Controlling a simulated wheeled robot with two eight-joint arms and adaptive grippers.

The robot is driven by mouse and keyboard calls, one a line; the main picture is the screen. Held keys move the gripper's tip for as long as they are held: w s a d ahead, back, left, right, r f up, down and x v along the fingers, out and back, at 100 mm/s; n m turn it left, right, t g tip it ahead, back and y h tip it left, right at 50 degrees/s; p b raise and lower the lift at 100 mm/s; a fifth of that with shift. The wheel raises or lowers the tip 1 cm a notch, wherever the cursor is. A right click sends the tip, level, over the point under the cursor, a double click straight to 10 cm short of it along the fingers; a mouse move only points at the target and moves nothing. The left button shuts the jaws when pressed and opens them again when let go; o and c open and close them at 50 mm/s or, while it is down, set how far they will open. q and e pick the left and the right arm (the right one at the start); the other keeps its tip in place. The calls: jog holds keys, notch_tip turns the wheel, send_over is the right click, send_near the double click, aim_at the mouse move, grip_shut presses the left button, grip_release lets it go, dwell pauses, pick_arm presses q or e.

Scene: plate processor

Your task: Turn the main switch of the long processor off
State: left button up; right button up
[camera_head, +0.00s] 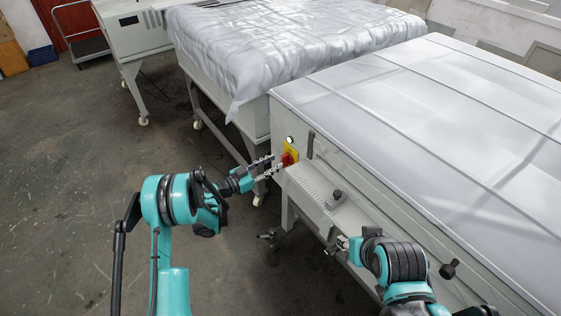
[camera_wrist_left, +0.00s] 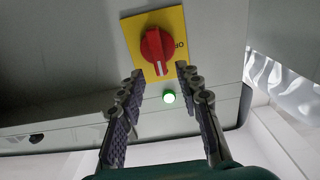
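The main switch is a red rotary knob (camera_wrist_left: 157,50) on a yellow plate (camera_wrist_left: 174,20) on the grey processor's end panel. In the head view the red knob (camera_head: 287,159) sits at the near left corner of the long processor (camera_head: 400,110). My left gripper (camera_wrist_left: 160,80) is open, its two fingers apart below and either side of the knob, with nothing between them. In the head view my left gripper (camera_head: 275,167) points at the switch from the left.
A second machine under a silvery cover (camera_head: 290,45) stands behind. A black knob (camera_head: 335,198) sits on the processor's front ledge, close to my right arm. A red door and a trolley (camera_head: 80,30) are at the far left. The floor (camera_head: 70,180) at left is clear.

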aim_at(286, 160)
pick_arm(q)
jog(key=b+x, duration=0.1)
jog(key=x, duration=0.3)
grip_shut()
